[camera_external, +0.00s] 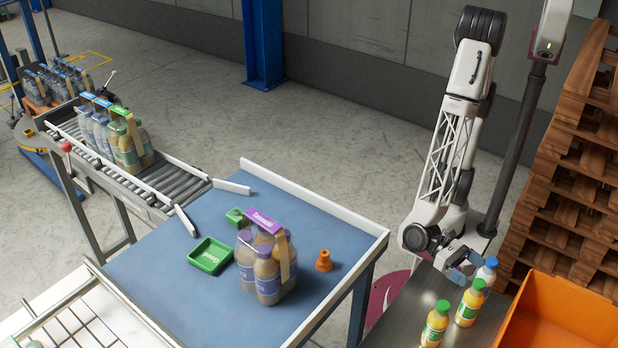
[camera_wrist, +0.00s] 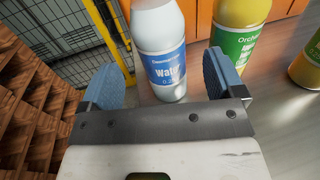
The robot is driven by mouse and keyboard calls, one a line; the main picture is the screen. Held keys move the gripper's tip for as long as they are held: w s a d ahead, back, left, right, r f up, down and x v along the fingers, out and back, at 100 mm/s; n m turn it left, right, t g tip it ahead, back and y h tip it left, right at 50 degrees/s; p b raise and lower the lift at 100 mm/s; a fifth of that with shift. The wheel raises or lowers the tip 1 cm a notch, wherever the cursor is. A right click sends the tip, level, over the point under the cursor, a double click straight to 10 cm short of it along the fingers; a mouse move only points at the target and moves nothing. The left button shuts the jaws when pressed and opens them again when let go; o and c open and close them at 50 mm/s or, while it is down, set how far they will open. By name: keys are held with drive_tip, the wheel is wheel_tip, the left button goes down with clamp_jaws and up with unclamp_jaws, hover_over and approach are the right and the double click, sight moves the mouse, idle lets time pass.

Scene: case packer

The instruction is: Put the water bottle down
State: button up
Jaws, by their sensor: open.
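The water bottle (camera_wrist: 160,50) is white with a blue label and stands upright on the metal table (camera_wrist: 283,115). In the external view the bottle (camera_external: 487,271) shows its blue cap beside my gripper (camera_external: 462,272). In the wrist view my gripper (camera_wrist: 165,85) is open, with one blue finger pad to the left of the bottle and one to the right. There is a visible gap between the right pad and the bottle. The bottle's top is cut off in the wrist view.
Two yellow juice bottles with green caps (camera_external: 470,302) (camera_external: 435,324) stand close to the water bottle. An orange crate (camera_external: 560,310) is at the right. Wooden pallets (camera_external: 575,190) are stacked behind it. A blue table (camera_external: 165,265) holds a bottle pack (camera_external: 266,262).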

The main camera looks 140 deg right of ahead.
drive_tip(key=shift+a, duration=0.1)
drive_tip(key=shift+x, duration=2.5)
drive_tip(key=shift+w+r, duration=0.1)
drive_tip(key=shift+r, duration=0.05)
drive_tip(key=c, duration=1.3)
drive_tip(key=shift+o, duration=0.2)
drive_tip(key=shift+r, duration=0.15)
